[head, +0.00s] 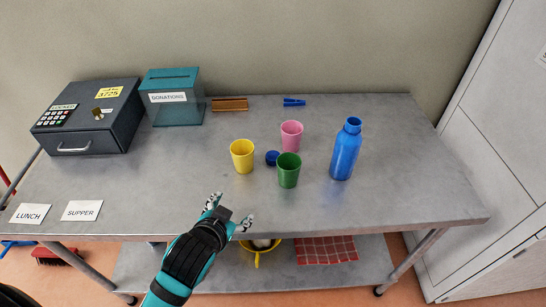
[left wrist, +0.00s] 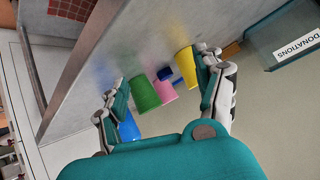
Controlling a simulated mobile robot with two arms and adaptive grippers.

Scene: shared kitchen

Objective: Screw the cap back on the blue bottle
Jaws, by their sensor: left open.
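The blue bottle (head: 346,150) stands upright and uncapped on the right part of the grey metal table. The round blue cap (head: 272,158) lies on the table between the yellow and green cups. My left gripper (head: 231,211) is open and empty at the table's front edge, in front of the cups and apart from them. In the left wrist view the open fingers of my left gripper (left wrist: 163,88) frame the cups. The cap (left wrist: 164,74) and part of the bottle (left wrist: 128,127) also show there, the bottle partly hidden by a finger. My right gripper is not in view.
The yellow cup (head: 242,156), pink cup (head: 291,135) and green cup (head: 288,170) stand around the cap. A dark lockbox (head: 92,118) and a teal donations box (head: 174,98) stand at the back left. Lunch and supper cards lie at the front left. The table between cards and cups is clear.

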